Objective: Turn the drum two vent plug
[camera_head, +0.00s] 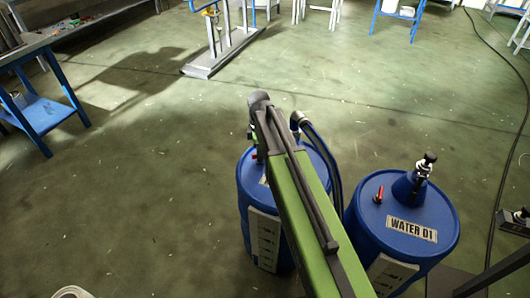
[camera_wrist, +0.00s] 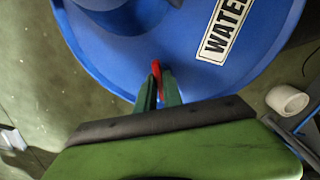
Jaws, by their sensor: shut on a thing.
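The blue drum (camera_head: 255,215) on the left stands upright on the floor, with my green arm across its top and hiding much of it. A red vent plug (camera_head: 254,156) shows near its edge in the head view, close to my arm. In the wrist view the blue drum top (camera_wrist: 180,40) has a white label that reads "WATE", the rest cut off. My gripper (camera_wrist: 160,88) has its green fingers on either side of the red vent plug (camera_wrist: 156,68) and is shut on it. In the head view the fingers are hidden.
A second blue drum (camera_head: 400,225), labelled "WATER 01", stands close on the right with its own red plug (camera_head: 379,194) and black valve (camera_head: 425,163). A dark hose (camera_head: 323,150) runs between the drums. A blue bench (camera_head: 40,110) stands at left. Green floor is open beyond.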

